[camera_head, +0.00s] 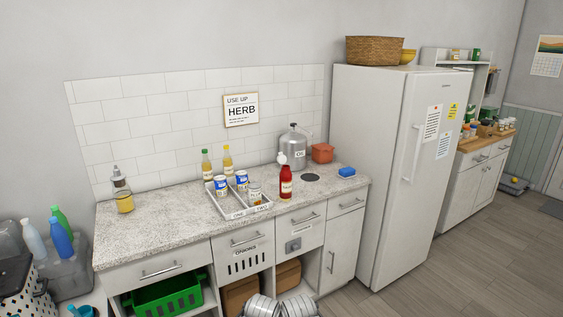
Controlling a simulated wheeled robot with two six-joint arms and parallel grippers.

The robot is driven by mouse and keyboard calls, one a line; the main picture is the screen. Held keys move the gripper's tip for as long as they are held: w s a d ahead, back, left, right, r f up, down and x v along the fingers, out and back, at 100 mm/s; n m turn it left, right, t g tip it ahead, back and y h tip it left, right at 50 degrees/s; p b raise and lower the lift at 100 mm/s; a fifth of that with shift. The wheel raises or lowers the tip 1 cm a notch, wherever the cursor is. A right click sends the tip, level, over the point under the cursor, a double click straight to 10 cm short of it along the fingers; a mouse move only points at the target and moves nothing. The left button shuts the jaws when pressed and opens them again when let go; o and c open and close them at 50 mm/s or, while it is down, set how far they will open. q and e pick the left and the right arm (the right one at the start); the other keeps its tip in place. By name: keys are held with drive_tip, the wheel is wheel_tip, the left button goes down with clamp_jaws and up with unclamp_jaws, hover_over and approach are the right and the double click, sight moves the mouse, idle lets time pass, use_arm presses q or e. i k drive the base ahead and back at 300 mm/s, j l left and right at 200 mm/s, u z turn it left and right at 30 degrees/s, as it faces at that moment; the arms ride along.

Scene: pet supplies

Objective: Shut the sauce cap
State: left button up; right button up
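A red sauce bottle (286,183) with a pale label stands upright near the front edge of the speckled counter (160,229), just right of a divided tray. Its white cap (282,159) is at the top and appears to sit a little left of the bottle's middle. It is too small to tell for certain how the cap's lid stands. Neither of my grippers can be made out in this view.
The divided tray (236,213) holds cans and a jar. Oil and sauce bottles (207,166) stand behind it. A white fridge (385,170) bounds the counter's right end.

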sight(282, 160)
drive_tip(key=i+l+u, duration=0.2)
drive_tip(key=i+l, duration=0.3)
drive_tip(key=i, duration=0.25)
drive_tip(key=i+l+u, duration=0.2)
drive_tip(key=i+l, duration=0.45)
drive_tip(key=i, duration=0.05)
